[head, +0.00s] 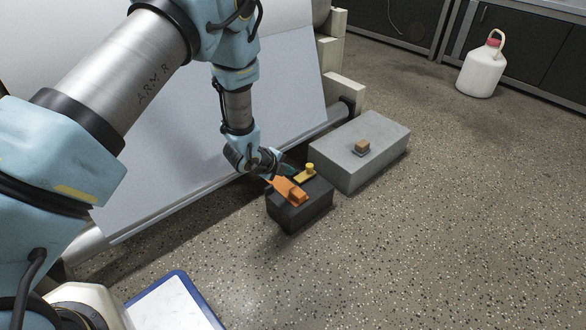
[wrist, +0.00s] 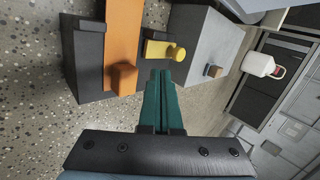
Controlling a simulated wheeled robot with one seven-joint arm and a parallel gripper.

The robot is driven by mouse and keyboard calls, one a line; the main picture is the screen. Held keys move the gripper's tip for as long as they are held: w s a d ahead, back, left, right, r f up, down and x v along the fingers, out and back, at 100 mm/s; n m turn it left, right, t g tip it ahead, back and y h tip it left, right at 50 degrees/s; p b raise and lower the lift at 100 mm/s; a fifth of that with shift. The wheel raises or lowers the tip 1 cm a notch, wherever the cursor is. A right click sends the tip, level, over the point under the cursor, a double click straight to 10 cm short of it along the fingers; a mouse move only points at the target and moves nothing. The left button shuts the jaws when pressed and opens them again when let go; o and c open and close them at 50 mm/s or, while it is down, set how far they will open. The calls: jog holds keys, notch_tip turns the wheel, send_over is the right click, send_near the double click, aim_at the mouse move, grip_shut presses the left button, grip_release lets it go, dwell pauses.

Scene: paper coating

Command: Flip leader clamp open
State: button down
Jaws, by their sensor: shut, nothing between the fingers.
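A dark block (head: 300,212) stands on the floor with an orange bar (head: 289,190) on top. The bar has a small raised orange block on it, clear in the wrist view (wrist: 123,78). Beside it on the same dark block is a yellow plate with a round yellow knob (head: 310,167); the knob also shows in the wrist view (wrist: 176,54). I cannot tell which of these parts is the leader clamp. My gripper (head: 285,170) is beside the orange and yellow parts. In the wrist view its green fingers (wrist: 161,76) are together and empty, pointing between the orange block and the yellow knob.
A light grey block (head: 345,167) bearing a small brown cube (head: 361,146) stands right of the dark block. A large pale sheet (head: 190,140) slopes behind my arm above a roller. A white jug (head: 480,72) stands far right by cabinets.

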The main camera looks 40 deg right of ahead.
jog(key=p+v, duration=0.1)
jog(key=v, duration=0.4)
jog(key=shift+p, duration=0.3)
jog(key=w+a+r+n+t+y+p, duration=0.1)
jog(key=w+a+r+n+t+y, duration=0.15)
jog(key=w+a+r+n, duration=0.65)
jog(key=w+a+r+n+y+p, duration=0.1)
jog(key=w+a+r+n, duration=0.25)
jog(key=a, duration=0.25)
jog(key=w+a+r+n+t+y+p, duration=0.1)
jog(key=w+a+r+n, duration=0.1)
jog(key=a+r+n, duration=0.3)
jog(key=w+a+r+n+y, duration=0.1)
jog(key=w+a+r, duration=0.15)
jog(key=a, duration=0.55)
jog(key=s+a+r+n+g+y+p, duration=0.1)
jog(key=s+a+r+n+p, duration=0.1)
jog(key=s+a+r+n, duration=0.55)
jog(key=s+a+r+n+g+y+p, duration=0.15)
jog(key=s+a+r+n, duration=0.3)
jog(key=a+n, duration=0.6)
notch_tip(320, 180, up, 37)
jog(key=a+m+p, duration=0.2)
jog(key=m+p, duration=0.1)
jog(key=p, duration=3.4)
jog(key=shift+w+a+r, duration=0.15)
jog(key=shift+a+r, duration=0.1)
